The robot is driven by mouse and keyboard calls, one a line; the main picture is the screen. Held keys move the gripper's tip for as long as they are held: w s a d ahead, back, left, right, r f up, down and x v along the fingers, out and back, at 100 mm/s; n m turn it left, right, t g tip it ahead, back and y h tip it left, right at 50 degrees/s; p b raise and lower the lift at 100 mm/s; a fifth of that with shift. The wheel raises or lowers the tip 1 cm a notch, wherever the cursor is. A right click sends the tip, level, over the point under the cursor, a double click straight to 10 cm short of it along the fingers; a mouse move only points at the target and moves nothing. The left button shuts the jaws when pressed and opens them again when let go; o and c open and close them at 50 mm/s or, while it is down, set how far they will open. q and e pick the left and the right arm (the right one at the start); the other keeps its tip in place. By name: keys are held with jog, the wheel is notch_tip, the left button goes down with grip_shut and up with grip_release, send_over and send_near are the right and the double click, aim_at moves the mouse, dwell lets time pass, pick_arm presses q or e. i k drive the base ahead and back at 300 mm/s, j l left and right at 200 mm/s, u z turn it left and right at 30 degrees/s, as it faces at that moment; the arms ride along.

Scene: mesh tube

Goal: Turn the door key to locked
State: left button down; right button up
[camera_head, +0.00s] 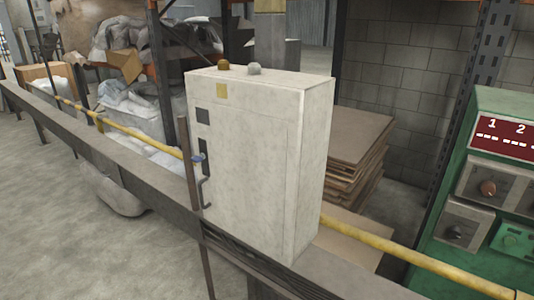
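A pale grey cabinet (255,160) stands upright on a dark metal rail in the middle of the view. Its door front faces left and looks closed. Neither of my grippers is in view.
A yellow pipe (400,262) runs along the dark rail (95,150) past the cabinet. Stacked brown boards (350,150) stand behind it. Filled white bags (130,100) lie at the back left. The concrete floor (60,230) in front is clear.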

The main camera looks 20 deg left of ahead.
aim_at(196, 159)
jog(key=u, duration=1.3)
jog(key=i+j+z, duration=0.1)
jog(key=j, duration=0.45)
jog(key=i+j+z, duration=0.1)
jog(key=j, duration=0.5)
jog(key=i+j+z, duration=0.1)
jog(key=j, duration=0.45)
jog(key=i, duration=0.05)
